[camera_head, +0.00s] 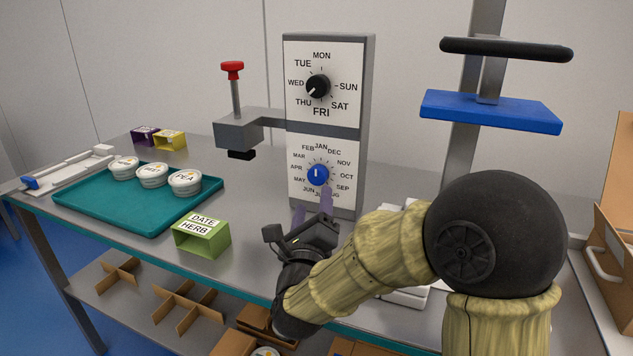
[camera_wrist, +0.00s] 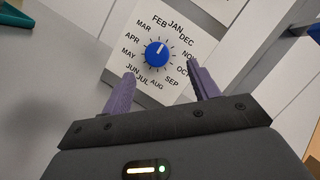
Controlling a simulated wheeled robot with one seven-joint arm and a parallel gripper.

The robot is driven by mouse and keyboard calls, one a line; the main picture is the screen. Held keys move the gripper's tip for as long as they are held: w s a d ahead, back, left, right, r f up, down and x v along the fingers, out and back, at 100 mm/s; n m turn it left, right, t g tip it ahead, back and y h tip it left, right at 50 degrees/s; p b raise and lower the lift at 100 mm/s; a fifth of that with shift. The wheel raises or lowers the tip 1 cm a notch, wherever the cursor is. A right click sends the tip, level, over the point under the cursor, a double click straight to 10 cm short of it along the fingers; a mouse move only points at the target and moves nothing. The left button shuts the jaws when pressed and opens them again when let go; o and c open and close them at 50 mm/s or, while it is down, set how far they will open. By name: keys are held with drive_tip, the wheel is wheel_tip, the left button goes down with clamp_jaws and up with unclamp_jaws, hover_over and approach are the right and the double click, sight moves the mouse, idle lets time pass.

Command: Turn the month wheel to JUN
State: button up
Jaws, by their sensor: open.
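The month wheel is a blue knob (camera_head: 318,174) on the lower white panel of the grey upright box, ringed by month names. It also shows in the wrist view (camera_wrist: 156,54). Its white mark points up, near JAN. JUN is printed at the lower left of the ring. My gripper (camera_head: 312,200) has purple fingers and is in front of the panel, below the knob in the head view. In the wrist view the fingers (camera_wrist: 162,72) are apart and empty, with the knob beyond the gap between their tips. I see no contact.
A black weekday knob (camera_head: 318,86) sits above on the same box (camera_head: 368,110). A grey arm with a red-topped plunger (camera_head: 232,72) juts out left. A blue plate (camera_head: 490,111) hangs right.

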sight(317, 179)
drive_tip(key=x, duration=0.5)
drive_tip(key=f+x, duration=0.1)
drive_tip(key=x, duration=0.2)
drive_tip(key=shift+w, duration=0.35)
drive_tip(key=c, duration=1)
